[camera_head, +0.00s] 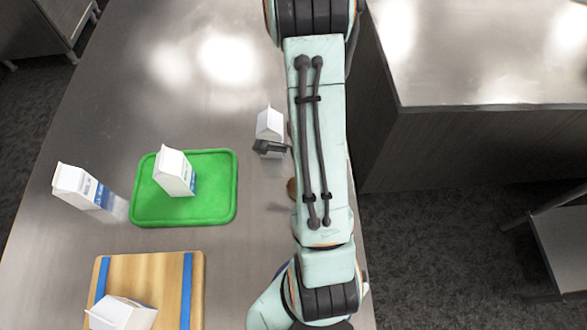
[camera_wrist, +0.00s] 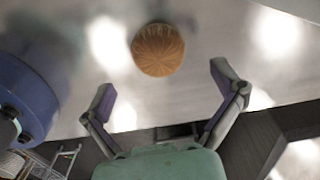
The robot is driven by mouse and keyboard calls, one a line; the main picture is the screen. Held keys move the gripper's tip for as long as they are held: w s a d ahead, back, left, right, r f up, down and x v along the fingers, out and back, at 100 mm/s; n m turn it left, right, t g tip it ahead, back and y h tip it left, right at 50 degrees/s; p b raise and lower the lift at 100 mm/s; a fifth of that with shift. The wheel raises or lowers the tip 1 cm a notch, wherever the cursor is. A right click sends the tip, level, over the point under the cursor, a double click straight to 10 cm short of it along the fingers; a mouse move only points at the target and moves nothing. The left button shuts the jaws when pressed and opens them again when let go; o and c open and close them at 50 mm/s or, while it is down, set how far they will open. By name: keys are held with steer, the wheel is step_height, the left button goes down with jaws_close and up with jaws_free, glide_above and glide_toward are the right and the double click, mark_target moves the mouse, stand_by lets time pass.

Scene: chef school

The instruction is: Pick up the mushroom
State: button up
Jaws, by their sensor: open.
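A round, brown, ridged thing (camera_wrist: 158,50), which looks like the mushroom cap, lies on the metal counter in the wrist view, beyond the fingertips. My gripper (camera_wrist: 165,90) is open and empty, with its two fingers spread apart and the brown thing ahead of the gap, not between them. In the head view my arm hides most of the gripper; one dark finger shows beside a milk carton (camera_head: 270,124). A small brown edge (camera_head: 291,188) shows at the arm's left side, mostly hidden, and I cannot tell if it is the same thing.
A green tray (camera_head: 221,208) holds a milk carton (camera_head: 174,172); another carton (camera_head: 78,186) stands left of it. A wooden board (camera_head: 150,270) with blue strips bears a carton (camera_head: 121,313). A blue round shape (camera_wrist: 25,90) is at the wrist view's left. The far counter is clear.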

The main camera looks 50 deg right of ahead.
steer(key=shift+f, duration=1.75)
steer(key=c, duration=1.1)
steer(key=shift+c, duration=0.2)
steer(key=shift+r, duration=0.1)
